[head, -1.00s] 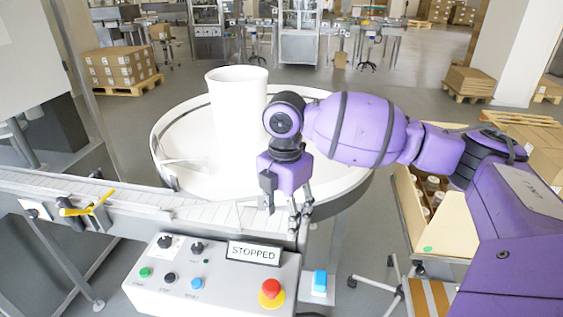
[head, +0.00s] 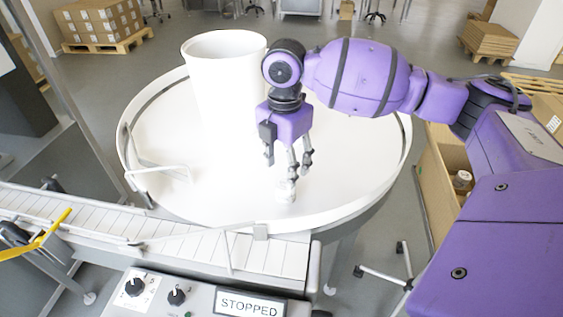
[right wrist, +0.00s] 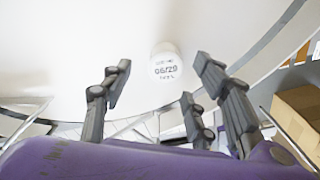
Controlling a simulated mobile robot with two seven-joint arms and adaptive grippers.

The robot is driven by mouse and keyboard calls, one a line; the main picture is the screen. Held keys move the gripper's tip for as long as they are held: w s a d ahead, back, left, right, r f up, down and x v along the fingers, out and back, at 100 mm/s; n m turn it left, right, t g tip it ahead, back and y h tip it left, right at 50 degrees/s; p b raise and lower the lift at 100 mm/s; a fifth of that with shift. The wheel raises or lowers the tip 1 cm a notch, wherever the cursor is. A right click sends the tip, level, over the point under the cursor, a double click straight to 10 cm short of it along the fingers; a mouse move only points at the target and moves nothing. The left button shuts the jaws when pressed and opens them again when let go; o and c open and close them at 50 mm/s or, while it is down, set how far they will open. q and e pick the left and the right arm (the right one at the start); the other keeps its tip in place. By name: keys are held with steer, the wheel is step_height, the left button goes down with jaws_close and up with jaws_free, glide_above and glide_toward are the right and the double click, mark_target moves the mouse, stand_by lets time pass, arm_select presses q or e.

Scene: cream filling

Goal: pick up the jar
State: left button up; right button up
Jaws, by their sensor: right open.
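A small white jar (head: 285,190) stands on the white round turntable (head: 240,206), near its front edge. In the right wrist view the jar (right wrist: 165,64) shows its pale end with printed dark characters. My right gripper (head: 287,163) points down just above and around the jar's top in the head view. Its fingers are spread, and in the right wrist view the open right gripper (right wrist: 161,80) has the jar between and beyond its fingertips. I cannot tell whether any finger touches it. My left gripper is not in view.
A tall white cylinder (head: 226,85) stands on the turntable behind and left of my right gripper. A raised rim rings the turntable. A slatted conveyor (head: 150,235) and a control box with a STOPPED sign (head: 250,305) lie in front. A cardboard box (head: 436,185) with jars is at right.

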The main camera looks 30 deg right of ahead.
mark_target(284, 182)
steer(key=f, duration=0.2)
steer(key=shift+s+a+f, duration=0.1)
steer(key=shift+s+f, duration=0.2)
steer(key=shift+s, duration=0.05)
step_height(284, 182, down, 4)
steer(key=shift+f, duration=0.1)
steer(key=c, duration=1.2)
